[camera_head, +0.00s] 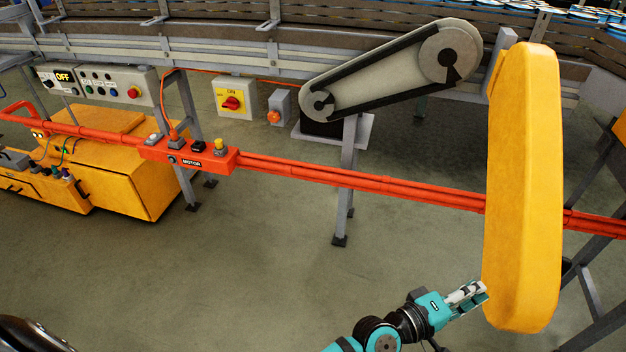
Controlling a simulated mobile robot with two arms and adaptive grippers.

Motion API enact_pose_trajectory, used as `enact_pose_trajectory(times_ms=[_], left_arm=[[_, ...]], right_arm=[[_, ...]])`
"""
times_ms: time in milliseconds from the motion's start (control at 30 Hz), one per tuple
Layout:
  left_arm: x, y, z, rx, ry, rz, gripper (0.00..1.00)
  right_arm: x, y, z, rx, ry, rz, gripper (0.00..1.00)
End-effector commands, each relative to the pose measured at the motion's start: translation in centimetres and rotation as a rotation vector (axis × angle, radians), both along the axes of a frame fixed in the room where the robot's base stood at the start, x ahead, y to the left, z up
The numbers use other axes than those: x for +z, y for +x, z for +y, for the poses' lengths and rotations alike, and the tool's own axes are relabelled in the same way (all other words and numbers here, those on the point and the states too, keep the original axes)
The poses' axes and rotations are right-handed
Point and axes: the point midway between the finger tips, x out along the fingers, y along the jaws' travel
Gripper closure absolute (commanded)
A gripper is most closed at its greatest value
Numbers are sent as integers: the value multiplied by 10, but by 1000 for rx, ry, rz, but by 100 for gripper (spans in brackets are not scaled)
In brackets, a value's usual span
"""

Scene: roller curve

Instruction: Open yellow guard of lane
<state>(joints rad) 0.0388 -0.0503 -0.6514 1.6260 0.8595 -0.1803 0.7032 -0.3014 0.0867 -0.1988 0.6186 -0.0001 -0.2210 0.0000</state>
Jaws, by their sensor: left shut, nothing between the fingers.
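The yellow guard (524,190) is a long rounded cover. It hangs upright at the right, swung away from the belt drive (395,72). The drive's two pulleys and dark belt are uncovered. My left gripper (482,289) is at the lower left edge of the guard, with its fingers shut and empty. Its tips are at or very close to the guard's edge; I cannot tell whether they touch. My right gripper is not in view.
An orange-red rail (360,181) with a motor switch box (188,155) crosses the middle and passes behind the guard. A yellow cabinet (130,170) stands at the left. The conveyor (190,55) runs along the back. The floor (260,270) at lower centre is clear.

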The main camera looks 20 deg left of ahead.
Motion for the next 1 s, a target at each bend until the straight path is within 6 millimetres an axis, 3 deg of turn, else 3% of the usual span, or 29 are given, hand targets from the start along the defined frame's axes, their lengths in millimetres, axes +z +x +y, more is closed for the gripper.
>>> enact_pose_trajectory(times_ms=[233,1000], left_arm=[[0,1,-19,0,1,1,100],[0,4,-18,2,1,-1,100]], right_arm=[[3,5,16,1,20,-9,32],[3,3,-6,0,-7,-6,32]])
